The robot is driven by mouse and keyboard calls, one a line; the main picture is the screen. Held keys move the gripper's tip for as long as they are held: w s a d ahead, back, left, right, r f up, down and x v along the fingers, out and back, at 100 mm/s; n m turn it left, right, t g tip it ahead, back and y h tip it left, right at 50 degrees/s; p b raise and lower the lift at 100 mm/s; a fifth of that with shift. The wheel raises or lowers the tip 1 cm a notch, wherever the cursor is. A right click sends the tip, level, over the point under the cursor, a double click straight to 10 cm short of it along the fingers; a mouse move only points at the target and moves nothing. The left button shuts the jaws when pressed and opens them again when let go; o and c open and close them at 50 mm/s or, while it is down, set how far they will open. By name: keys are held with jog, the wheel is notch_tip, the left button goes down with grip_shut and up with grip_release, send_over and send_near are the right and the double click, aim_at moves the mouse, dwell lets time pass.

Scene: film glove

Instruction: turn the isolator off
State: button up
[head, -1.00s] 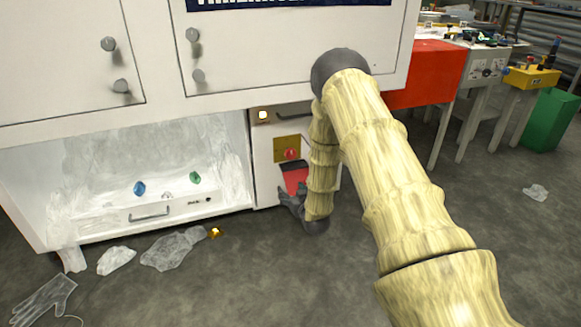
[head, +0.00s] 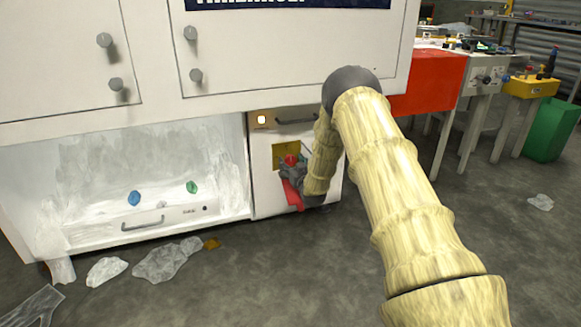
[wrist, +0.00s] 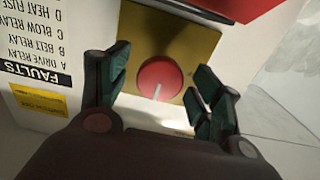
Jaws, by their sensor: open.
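In the head view the yellow plate (head: 279,154) is on the front of the white cabinet, with the red knob (head: 291,159) partly hidden by my gripper. My gripper (wrist: 155,95) is open, with one finger on each side of the knob and gaps visible between fingers and knob. In the head view my gripper (head: 294,172) is right at the plate.
The wrist view shows a faults label (wrist: 37,75) at left. Crumpled film (head: 166,262) lies on the floor.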

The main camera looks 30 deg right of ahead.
jog(key=shift+x, duration=0.8)
jog(key=shift+s, duration=0.1)
jog(key=c, duration=1)
